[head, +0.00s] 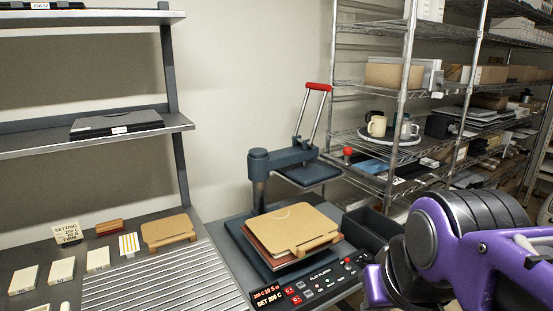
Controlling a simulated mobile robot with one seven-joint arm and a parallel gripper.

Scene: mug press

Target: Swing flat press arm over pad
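The flat press stands on the bench in the middle of the head view. Its dark blue-grey swing arm (292,157) reaches right from the upright post (259,192). The flat upper plate (311,174) hangs under the arm's end, behind and to the right of the pad, not over it. The lever handle with a red grip (319,87) points up. A tan board with a reddish-brown layer under it (290,229) lies on the lower pad (268,262). My purple arm shows at the lower right; its gripper fingers are not in view.
The control panel (312,287) is along the press's front edge, with a lit display. A dark open bin (371,230) stands right of the pad. A wire rack (405,100) stands close behind the handle. Another tan board (168,230) and small blocks lie left.

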